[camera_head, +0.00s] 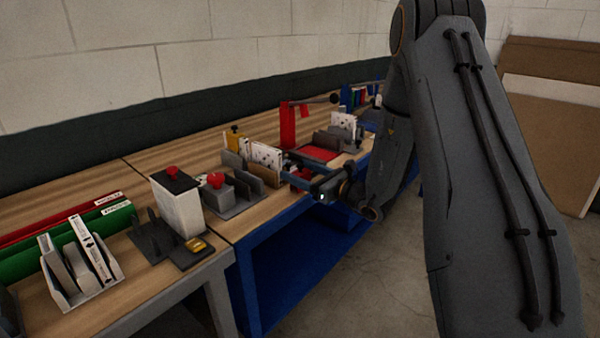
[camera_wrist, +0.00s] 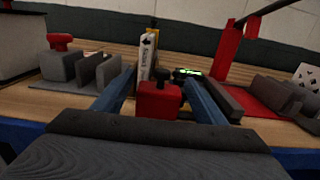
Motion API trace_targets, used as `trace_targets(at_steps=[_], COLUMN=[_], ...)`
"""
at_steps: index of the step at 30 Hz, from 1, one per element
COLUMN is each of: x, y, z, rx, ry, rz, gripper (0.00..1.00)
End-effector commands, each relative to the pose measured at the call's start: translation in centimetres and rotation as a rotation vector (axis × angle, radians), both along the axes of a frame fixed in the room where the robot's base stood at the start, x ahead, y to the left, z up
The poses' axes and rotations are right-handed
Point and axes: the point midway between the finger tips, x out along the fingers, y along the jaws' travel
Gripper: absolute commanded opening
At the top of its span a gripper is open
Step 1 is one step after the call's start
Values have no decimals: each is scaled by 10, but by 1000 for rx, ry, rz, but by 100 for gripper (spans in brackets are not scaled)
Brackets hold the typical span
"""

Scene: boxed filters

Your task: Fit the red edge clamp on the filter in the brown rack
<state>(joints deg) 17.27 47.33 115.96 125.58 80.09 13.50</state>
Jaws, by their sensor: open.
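My gripper (camera_head: 297,170) is at the front edge of the bench, its blue fingers apart. In the wrist view the open gripper (camera_wrist: 158,76) has one finger on each side of the red edge clamp (camera_wrist: 158,100), a red block with a black knob. The clamp partly shows in the head view (camera_head: 300,181), below the fingers. The white filter (camera_wrist: 145,58) stands upright right behind the clamp. In the head view the filter (camera_head: 265,155) stands in the brown rack (camera_head: 265,173). I cannot tell whether clamp and filter touch; the clamp hides the filter's lower part.
A grey rack (camera_head: 237,200) with a red-knobbed block stands left of the brown rack. A white box (camera_head: 178,205) stands farther left. The floor before the bench is clear.

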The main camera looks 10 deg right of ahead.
Motion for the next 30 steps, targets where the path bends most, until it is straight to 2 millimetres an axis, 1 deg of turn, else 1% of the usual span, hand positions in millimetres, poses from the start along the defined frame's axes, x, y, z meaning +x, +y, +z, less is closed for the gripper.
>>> trace_targets(at_steps=[2,5,15,18,23,26,29,30], x=[-1,-11,-67,-80,-93,-99,-115,-126], y=[-1,-11,-52,-60,-68,-62,-31,-12], z=[4,1,2,1,2,3,1,0], rx=[-1,-1,0,0,1,-14,-76,-119], ry=[-1,1,-1,0,-1,4,25,36], rz=[-1,-4,-5,-4,-1,25,133,204], gripper=[65,65,65,65,65,65,65,65])
